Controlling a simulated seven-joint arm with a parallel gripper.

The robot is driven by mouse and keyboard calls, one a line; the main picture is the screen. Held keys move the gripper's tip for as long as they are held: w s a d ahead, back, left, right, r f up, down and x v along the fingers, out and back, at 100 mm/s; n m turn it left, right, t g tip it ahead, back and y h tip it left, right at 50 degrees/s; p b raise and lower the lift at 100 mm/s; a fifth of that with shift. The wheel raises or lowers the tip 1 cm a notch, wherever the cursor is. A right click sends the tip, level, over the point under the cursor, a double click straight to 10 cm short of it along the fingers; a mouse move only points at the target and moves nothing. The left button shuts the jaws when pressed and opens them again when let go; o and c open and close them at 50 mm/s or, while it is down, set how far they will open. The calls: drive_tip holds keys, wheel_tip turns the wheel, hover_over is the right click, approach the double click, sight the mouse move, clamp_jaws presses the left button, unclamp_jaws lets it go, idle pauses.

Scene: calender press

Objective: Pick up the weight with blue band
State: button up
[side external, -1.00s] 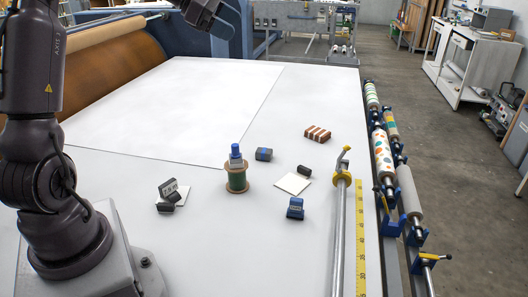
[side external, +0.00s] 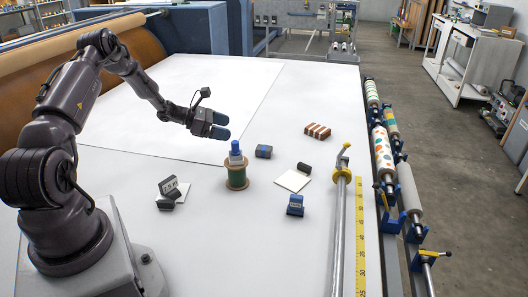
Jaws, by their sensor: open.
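A small dark weight with a blue band (side external: 264,152) lies on the white table, right of and behind the green spool. A second dark block with blue on it and a pale label (side external: 295,206) stands nearer the front; I cannot tell for sure which of the two is the named weight. My gripper (side external: 222,125) is open and empty, its blue-tipped fingers pointing right. It hangs above the table, to the upper left of the first blue-banded weight and apart from it.
A green spool (side external: 236,178) with a blue-topped piece on it stands below my gripper in the picture. Dark blocks (side external: 168,189) lie at left. A white tile (side external: 293,181), a brown striped block (side external: 317,131) and a metal rail (side external: 340,230) are at right. The large pale sheet (side external: 180,90) is clear.

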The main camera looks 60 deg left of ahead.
approach(263, 147)
drive_tip(key=x, duration=0.3)
drive_tip(key=shift+d+f, duration=0.15)
drive_tip(key=shift+d, duration=0.2)
drive_tip(key=shift+x, duration=3.05)
drive_tip(key=shift+w+a, duration=0.15)
drive_tip(key=shift+a, duration=0.05)
drive_tip(key=c, duration=1.6)
